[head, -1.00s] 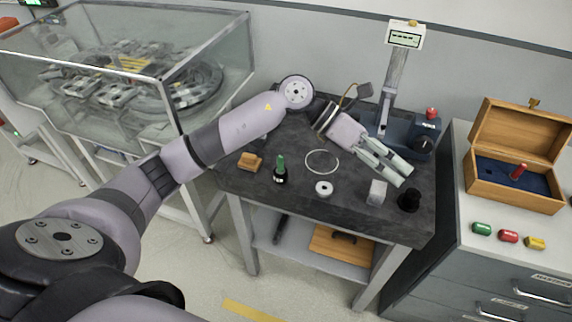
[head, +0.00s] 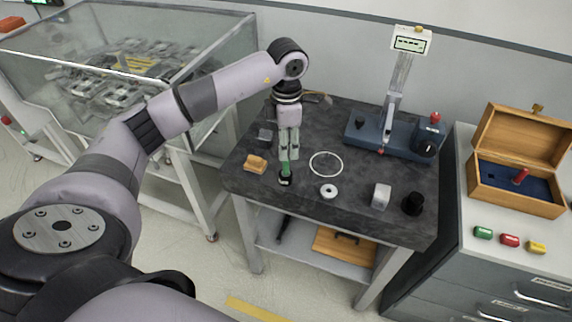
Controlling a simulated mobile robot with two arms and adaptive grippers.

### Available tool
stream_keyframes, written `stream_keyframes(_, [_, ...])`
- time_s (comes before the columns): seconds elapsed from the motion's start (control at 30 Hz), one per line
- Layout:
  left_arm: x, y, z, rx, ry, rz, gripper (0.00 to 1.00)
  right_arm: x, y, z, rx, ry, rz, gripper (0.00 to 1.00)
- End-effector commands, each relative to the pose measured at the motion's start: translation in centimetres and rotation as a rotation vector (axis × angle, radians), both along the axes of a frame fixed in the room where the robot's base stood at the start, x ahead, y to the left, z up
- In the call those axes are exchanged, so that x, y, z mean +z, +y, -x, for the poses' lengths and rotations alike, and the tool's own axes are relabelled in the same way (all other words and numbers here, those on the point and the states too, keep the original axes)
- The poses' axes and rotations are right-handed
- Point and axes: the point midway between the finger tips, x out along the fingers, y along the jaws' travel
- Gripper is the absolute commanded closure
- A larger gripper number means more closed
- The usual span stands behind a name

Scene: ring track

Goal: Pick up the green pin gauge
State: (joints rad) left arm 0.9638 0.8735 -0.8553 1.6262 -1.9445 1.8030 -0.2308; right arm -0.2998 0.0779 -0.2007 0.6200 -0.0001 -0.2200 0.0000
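The green pin gauge (head: 286,170) stands upright in a small black holder (head: 285,181) near the front left of the dark bench top. My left gripper (head: 288,157) points down at it, with its fingertips at the top of the green part. The fingertips hide the upper end of the gauge. A narrow gap shows between the fingers, but whether they touch the gauge cannot be told. My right gripper is not in view.
On the dark bench (head: 340,216) are a wooden block (head: 255,163), a thin ring (head: 326,164), a white washer (head: 329,191), a metal block (head: 380,196), a black knob (head: 413,204) and a blue gauge stand (head: 375,133). An open wooden box (head: 515,190) stands right.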

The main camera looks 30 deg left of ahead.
Motion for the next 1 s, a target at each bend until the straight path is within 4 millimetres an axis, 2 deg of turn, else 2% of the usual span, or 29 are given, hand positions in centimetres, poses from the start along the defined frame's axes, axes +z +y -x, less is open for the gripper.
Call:
stream_keyframes(0.1, [-2.0, -0.1, 0.1, 0.001, 0.004, 0.001, 0.61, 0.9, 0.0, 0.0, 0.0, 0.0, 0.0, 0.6])
stream_keyframes(0.33, [-3.8, 0.0, 0.0, 0.0, 0.001, 0.001, 0.61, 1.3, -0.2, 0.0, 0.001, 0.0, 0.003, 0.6])
stream_keyframes(0.43, [-4.7, 0.1, 0.0, 0.001, 0.005, 0.002, 0.61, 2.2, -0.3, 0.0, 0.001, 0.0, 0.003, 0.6])
stream_keyframes(0.57, [-6.7, 0.4, -0.1, 0.001, 0.006, 0.002, 0.61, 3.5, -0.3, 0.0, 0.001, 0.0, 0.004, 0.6])
stream_keyframes(0.7, [-8.4, 0.3, -0.2, 0.0, 0.001, 0.003, 0.61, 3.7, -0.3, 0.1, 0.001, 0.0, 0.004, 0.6])
stream_keyframes(1.0, [-8.9, 0.4, -0.2, -0.001, -0.001, 0.001, 0.63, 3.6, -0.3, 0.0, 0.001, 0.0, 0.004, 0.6])
